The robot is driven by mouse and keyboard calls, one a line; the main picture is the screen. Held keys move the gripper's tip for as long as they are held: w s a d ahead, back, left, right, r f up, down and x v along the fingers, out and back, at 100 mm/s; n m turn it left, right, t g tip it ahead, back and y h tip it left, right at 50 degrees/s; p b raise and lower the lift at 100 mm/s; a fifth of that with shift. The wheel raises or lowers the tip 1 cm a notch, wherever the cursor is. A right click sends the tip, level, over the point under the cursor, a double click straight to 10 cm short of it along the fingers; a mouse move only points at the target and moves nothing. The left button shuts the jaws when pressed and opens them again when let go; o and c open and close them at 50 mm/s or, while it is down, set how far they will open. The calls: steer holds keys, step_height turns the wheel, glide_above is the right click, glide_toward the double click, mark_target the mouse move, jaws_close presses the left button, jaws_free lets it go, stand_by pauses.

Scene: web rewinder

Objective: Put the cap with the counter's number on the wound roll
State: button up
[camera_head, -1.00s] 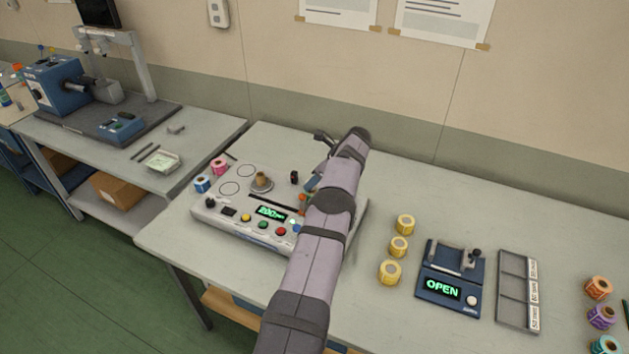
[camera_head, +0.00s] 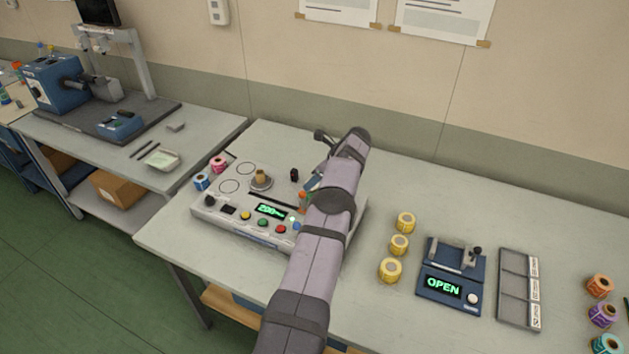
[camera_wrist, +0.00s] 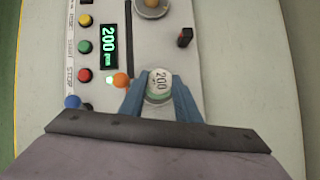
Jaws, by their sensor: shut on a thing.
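In the wrist view, my gripper (camera_wrist: 160,92) has its blue fingers shut on a white cap-like piece (camera_wrist: 159,81) marked "200". What lies beneath that piece is mostly hidden. The counter (camera_wrist: 109,46) in the wrist view shows a green "200" with small letters after it. A tan roll or core (camera_head: 262,176) sits on a grey spindle base on the grey machine (camera_head: 222,222). Its top also shows at the upper edge of the wrist view (camera_wrist: 152,4).
Three yellow rolls (camera_head: 399,245) stand right of my arm. Beyond them are a blue device (camera_head: 437,293) reading "OPEN" and a grey slotted tray (camera_head: 505,305). Pink (camera_head: 219,164) and blue (camera_head: 202,181) rolls stand at the machine's left. A black post (camera_wrist: 185,37) is near my gripper.

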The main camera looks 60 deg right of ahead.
steer(key=shift+f, duration=0.4)
stand_by(0.4)
steer(key=o, duration=1)
steer(key=shift+c, duration=0.2)
steer(key=shift+o, duration=0.3)
steer(key=shift+o, duration=1.4)
steer(key=shift+f, duration=0.15)
steer(key=shift+w+a, duration=0.1)
steer(key=shift+c, duration=0.3)
